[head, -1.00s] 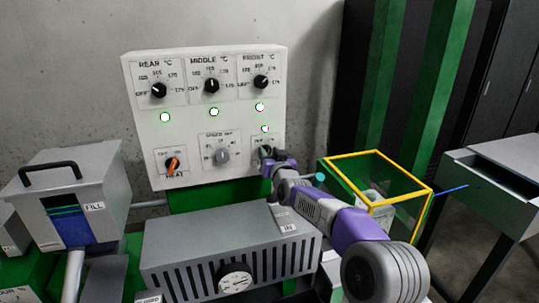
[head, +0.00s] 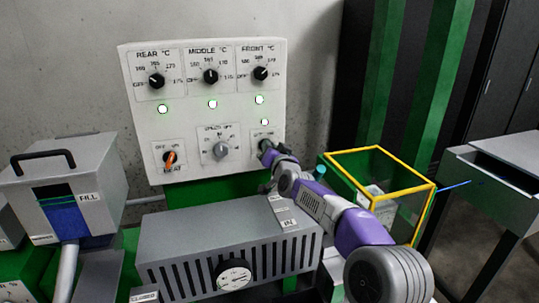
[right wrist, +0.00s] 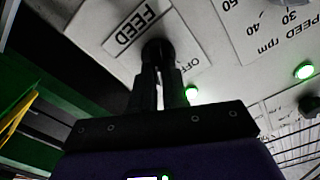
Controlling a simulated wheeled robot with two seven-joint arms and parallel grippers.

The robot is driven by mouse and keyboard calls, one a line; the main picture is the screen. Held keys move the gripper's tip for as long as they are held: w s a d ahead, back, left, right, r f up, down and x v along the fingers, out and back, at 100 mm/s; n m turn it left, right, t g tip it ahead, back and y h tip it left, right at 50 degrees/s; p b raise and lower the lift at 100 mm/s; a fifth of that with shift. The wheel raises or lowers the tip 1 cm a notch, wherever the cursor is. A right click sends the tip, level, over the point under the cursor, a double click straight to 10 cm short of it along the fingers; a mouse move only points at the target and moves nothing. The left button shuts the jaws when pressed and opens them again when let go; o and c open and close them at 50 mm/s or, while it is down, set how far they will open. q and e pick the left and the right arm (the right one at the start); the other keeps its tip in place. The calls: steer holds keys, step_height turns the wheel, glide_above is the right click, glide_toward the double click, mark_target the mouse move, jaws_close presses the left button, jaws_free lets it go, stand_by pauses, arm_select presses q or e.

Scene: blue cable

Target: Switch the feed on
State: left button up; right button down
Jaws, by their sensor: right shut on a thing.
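The white control panel (head: 200,125) stands against the wall. Its feed switch is at the lower right, mostly hidden by my right gripper (head: 264,148) in the head view. In the right wrist view the FEED label (right wrist: 138,27) and a partly covered OFF mark (right wrist: 190,64) lie around a black knob (right wrist: 158,48). My right gripper (right wrist: 158,72) is shut on this knob. The knob's pointer is hidden, so its setting cannot be read. A lit green lamp (head: 264,121) sits above the feed switch. My left gripper is not in view.
The speed knob (head: 220,150) and orange heat switch (head: 170,158) are left of the feed switch. A slotted grey housing (head: 185,240) lies below the panel. A yellow-edged clear box (head: 400,192) stands at right, close to my right arm.

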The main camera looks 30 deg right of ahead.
steer(key=shift+m, duration=0.3)
steer(key=c, duration=1.1)
jaws_free()
steer(key=shift+c, duration=0.2)
steer(key=shift+s, duration=0.1)
steer(key=v, duration=0.7)
steer(key=shift+s, duration=0.2)
